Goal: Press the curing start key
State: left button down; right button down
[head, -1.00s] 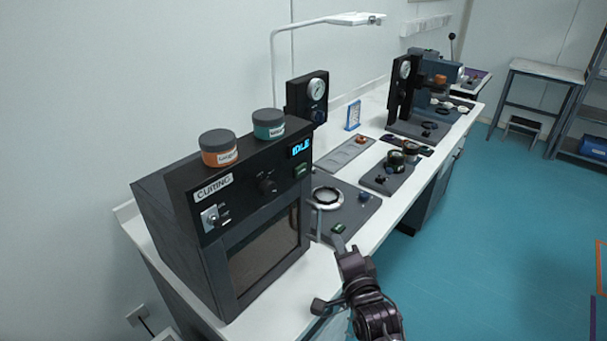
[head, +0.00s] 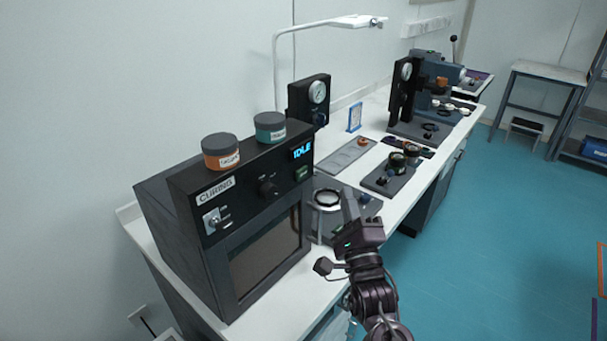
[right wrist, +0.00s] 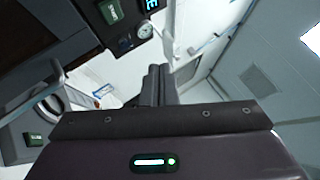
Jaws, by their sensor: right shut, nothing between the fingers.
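The black curing oven (head: 250,215) stands at the near end of the bench, with a lit blue IDLE display (head: 302,149). A green key (head: 302,173) sits below that display, near the panel's right edge. In the right wrist view this green key (right wrist: 111,11) shows at the top, beside the cut-off display. My right gripper (head: 349,200) is shut and empty, in front of and to the right of the oven, apart from the key. Its closed fingers (right wrist: 159,85) show in the right wrist view. My left gripper is not in view.
An orange jar (head: 220,153) and a teal jar (head: 270,128) stand on the oven. The panel also has a knob (head: 267,187) and a toggle switch (head: 213,220). Blue floor is open at right.

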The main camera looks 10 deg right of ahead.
aim_at(307, 167)
jog(key=w+a+b, duration=0.2)
jog(key=w+a, duration=0.3)
jog(key=w, duration=0.1)
jog(key=shift+w, duration=0.2)
dwell(2.0)
jog(key=shift+w+a, duration=0.25)
jog(key=shift+w, duration=0.05)
jog(key=shift+w+a+b, duration=0.25)
jog(key=shift+w+b, duration=0.05)
dwell(0.8)
jog(key=shift+s+d, duration=0.5)
jog(key=shift+s, duration=0.2)
